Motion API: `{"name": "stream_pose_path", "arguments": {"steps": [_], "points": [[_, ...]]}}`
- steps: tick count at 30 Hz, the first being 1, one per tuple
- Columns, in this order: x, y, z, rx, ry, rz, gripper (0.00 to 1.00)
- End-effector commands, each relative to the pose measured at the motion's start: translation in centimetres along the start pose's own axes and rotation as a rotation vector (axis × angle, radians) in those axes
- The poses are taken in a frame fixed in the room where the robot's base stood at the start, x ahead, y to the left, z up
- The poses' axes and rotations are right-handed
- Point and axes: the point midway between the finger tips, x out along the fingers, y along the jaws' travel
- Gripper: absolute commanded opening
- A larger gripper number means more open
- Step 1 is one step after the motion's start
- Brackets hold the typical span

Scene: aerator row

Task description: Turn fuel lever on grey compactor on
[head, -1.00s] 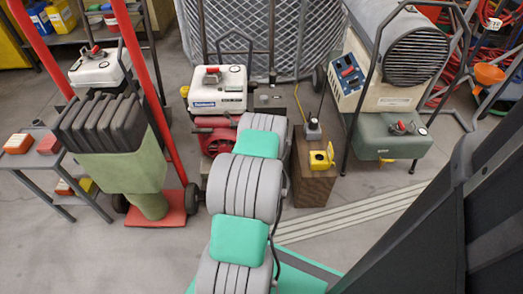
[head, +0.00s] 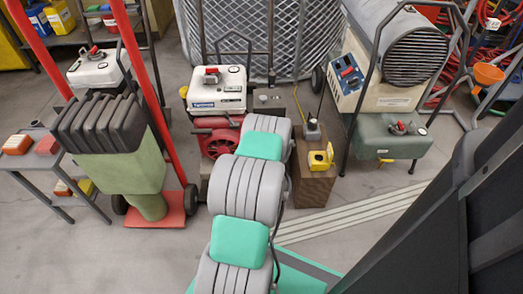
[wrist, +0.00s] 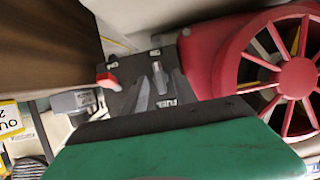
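A small engine with a white tank (head: 217,90) and a red recoil cover (head: 215,137) stands behind my arm in the head view. The red cover also fills the right of the wrist view (wrist: 225,75). Beside it is a dark control panel (wrist: 128,98) with a FUEL label (wrist: 168,103). A small red lever (wrist: 108,80) sits at the panel's left edge. Grey tapered parts stand over the panel near the label; I cannot tell whether they are fingertips or a lever. My gripper's green body covers the bottom of the wrist view. The arm hides my gripper in the head view.
A brown box (head: 313,188) with a yellow device (head: 320,160) stands right of my arm. A green rammer (head: 125,165) stands left, and a grey drum heater (head: 405,45) with a green tank (head: 390,139) stands right. Floor (head: 60,235) is clear at lower left.

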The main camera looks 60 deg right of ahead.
Motion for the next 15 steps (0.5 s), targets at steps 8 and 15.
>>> {"name": "stream_pose_path", "arguments": {"steps": [8,15], "points": [[-0.7,0.1,-0.1,0.000,-0.001,0.001,0.34],[-5.4,0.1,-0.3,0.003,-0.003,0.003,0.34]]}}
